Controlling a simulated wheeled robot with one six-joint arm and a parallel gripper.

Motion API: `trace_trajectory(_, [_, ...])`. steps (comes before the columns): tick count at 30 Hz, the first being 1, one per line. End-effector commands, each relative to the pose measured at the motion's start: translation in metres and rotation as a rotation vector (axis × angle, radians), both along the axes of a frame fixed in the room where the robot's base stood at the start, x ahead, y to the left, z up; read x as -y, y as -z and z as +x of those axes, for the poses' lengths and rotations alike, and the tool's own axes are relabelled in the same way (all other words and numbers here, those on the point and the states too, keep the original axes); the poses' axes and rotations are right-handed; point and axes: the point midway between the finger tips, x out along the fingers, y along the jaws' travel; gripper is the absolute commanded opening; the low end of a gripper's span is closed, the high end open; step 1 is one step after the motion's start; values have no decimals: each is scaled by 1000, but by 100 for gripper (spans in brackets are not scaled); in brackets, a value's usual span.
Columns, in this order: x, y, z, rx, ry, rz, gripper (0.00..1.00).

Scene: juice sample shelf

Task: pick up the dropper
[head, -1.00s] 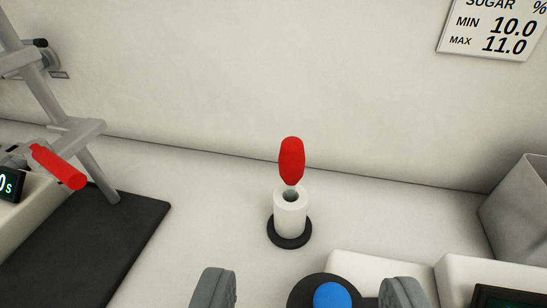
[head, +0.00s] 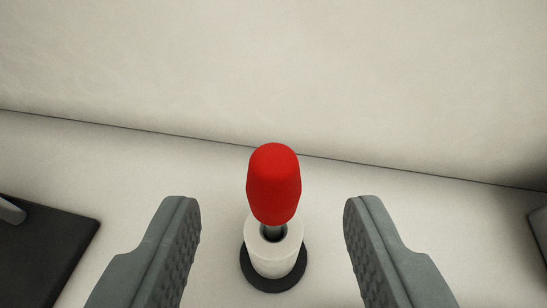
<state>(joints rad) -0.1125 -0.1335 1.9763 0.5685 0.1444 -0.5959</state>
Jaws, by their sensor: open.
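The dropper (head: 274,184) has a red bulb and stands upright in a white cylindrical holder (head: 273,258) with a dark round base. Only the bulb and a short bit of stem show; the rest is hidden inside the holder. My gripper (head: 273,215) is open, with one grey finger to the left of the dropper and one to the right. There is a clear gap on both sides, and neither finger appears to touch the bulb or the holder.
A pale wall (head: 300,75) rises behind the holder. A black mat or base plate (head: 40,250) lies at the left edge. A grey object (head: 539,235) shows at the right edge. The pale surface around the holder is clear.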

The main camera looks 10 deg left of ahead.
Motion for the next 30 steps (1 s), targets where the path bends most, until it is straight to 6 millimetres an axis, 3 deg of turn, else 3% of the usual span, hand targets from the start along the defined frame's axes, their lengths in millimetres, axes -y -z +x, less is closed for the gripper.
trace_trajectory(11, [-4,11,23,-1,0,0,49])
trace_trajectory(22, [-11,30,58,-1,0,1,49])
trace_trajectory(30, [-12,32,64,0,0,0,49])
